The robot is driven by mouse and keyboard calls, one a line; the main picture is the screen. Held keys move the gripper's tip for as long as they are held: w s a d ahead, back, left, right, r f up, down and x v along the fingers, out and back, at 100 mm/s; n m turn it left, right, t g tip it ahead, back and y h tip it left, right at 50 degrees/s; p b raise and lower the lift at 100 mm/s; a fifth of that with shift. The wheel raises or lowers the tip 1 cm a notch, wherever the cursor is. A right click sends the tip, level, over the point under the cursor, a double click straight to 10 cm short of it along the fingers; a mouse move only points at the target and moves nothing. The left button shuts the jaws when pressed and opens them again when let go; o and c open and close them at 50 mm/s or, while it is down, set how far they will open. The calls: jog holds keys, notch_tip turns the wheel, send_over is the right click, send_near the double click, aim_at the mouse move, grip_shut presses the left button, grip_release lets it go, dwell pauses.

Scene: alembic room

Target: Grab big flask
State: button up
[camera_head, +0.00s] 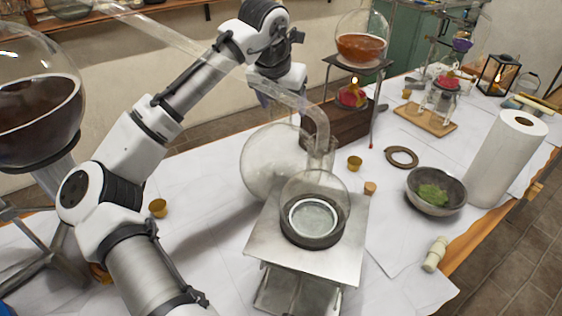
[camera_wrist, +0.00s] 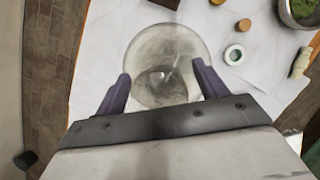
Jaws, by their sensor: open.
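The big flask (camera_head: 268,165) is a clear, empty-looking round glass on the white-covered table, behind a metal stand in the head view. My gripper (camera_head: 265,98) is above it, pointing down, partly hidden by my wrist and a clear glass tube. In the wrist view the flask's round body (camera_wrist: 165,50) lies ahead of and between my two purple fingers (camera_wrist: 161,72), which are spread apart.
A smaller clear flask (camera_head: 312,192) sits in a dark ring on the metal stand (camera_head: 345,255), close in front. A wooden block (camera_head: 340,130) stands behind. Corks (camera_head: 354,163), a green-filled bowl (camera_head: 450,203) and a paper roll (camera_head: 505,160) are to the right.

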jog(key=shift+c, duration=0.4)
grip_shut()
